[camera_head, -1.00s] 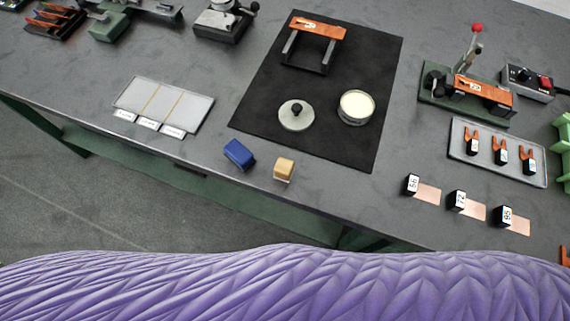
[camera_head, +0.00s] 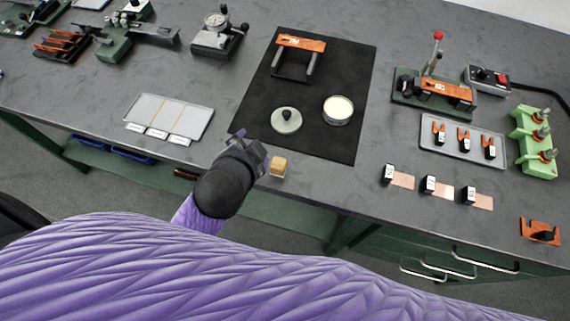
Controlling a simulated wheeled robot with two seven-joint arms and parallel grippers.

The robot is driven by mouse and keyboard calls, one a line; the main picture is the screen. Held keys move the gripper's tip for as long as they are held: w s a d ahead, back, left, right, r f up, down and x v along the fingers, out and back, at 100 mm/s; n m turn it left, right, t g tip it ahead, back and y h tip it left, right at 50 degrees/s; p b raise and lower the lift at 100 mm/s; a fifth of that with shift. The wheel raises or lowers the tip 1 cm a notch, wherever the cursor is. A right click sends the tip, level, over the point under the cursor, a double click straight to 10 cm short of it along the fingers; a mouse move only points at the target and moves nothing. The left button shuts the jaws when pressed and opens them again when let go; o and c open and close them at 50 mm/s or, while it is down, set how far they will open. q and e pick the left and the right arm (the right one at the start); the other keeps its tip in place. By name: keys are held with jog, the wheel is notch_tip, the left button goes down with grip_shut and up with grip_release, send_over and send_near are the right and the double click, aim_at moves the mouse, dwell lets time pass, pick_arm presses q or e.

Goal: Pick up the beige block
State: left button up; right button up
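The beige block (camera_head: 279,166) sits near the front edge of the grey table, just in front of the black mat. My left gripper (camera_head: 258,158) has come in from the lower left over the table's front edge. Its dark fingers are close to the left side of the beige block. I cannot tell whether they touch it or how far apart they are. The gripper and its black wrist cover the place where the blue block stood. My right gripper is not in view.
The black mat (camera_head: 258,118) bears an orange-topped stand (camera_head: 301,43), a round weight (camera_head: 286,120) and a cream-filled dish (camera_head: 338,109). A divided tray (camera_head: 185,112) lies left. Copper foil pieces (camera_head: 403,180) with numbered blocks lie right. Bare table lies between the beige block and these.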

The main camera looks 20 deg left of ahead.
pick_arm(q)
jog(key=w+d+r+m+t+h, duration=0.4)
jog(key=d+r+m, duration=0.1)
jog(key=r+m, duration=0.35)
jog(key=w+d+r+m+t+h, duration=0.4)
jog(key=d+r+m+t, duration=0.1)
jog(key=r+m, duration=0.35)
jog(key=s+d+r+m+g+h, duration=0.1)
jog(key=s+d+m+g+h, duration=0.35)
jog(key=m, duration=0.75)
jog(key=s+d+r+m+g+h, duration=0.1)
jog(key=s+d+m+g+h, duration=0.1)
jog(key=d+m+g+h, duration=0.8)
jog(key=m+g+y, duration=0.5)
jog(key=m+y, duration=1.7)
jog(key=m, duration=0.3)
send_over(279, 160)
jog(key=shift+t+h, duration=0.25)
notch_tip(279, 160, down, 16)
jog(key=shift+w+r+p, duration=0.1)
jog(key=shift+r+p, duration=0.05)
jog(key=shift+p, duration=0.2)
notch_tip(279, 160, down, 10)
jog(key=shift+r+b, duration=0.2)
jog(key=shift+b, duration=0.65)
grip_shut()
